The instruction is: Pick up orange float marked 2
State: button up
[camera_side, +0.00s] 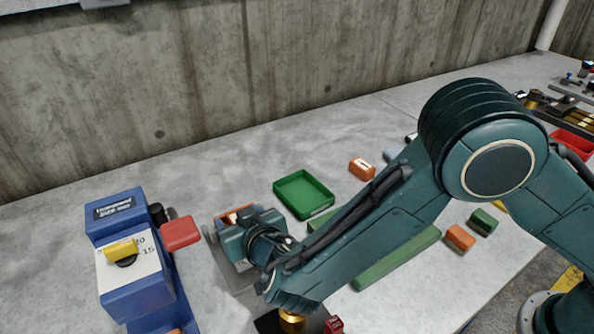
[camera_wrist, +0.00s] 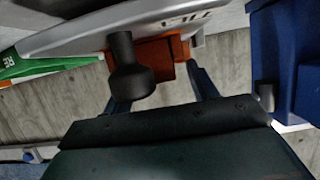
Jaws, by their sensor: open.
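In the side view, an orange block (camera_side: 362,168) with a pale mark lies on the table right of the green tray. A second orange block (camera_side: 460,237) lies farther right, beside a dark green block. I cannot read a 2 on either. My gripper (camera_wrist: 163,90) is open in the wrist view, its two dark fingers apart. An orange piece (camera_wrist: 153,58) shows just beyond them, partly hidden by a dark cylinder and a pale plate. In the side view my wrist is beside the blue machine, over an orange piece (camera_side: 236,213); my fingertips are hidden there.
The blue machine (camera_side: 130,285), with a yellow knob and a red lever pad (camera_side: 180,233), stands close left of my wrist. A green tray (camera_side: 303,208) is empty. A long green bar (camera_side: 400,258) lies behind my arm. The table's back is mostly clear.

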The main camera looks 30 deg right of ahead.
jog(key=c, duration=1.2)
jog(key=shift+r, duration=0.15)
notch_tip(320, 180, up, 20)
jog(key=shift+d, duration=0.1)
dwell(0.7)
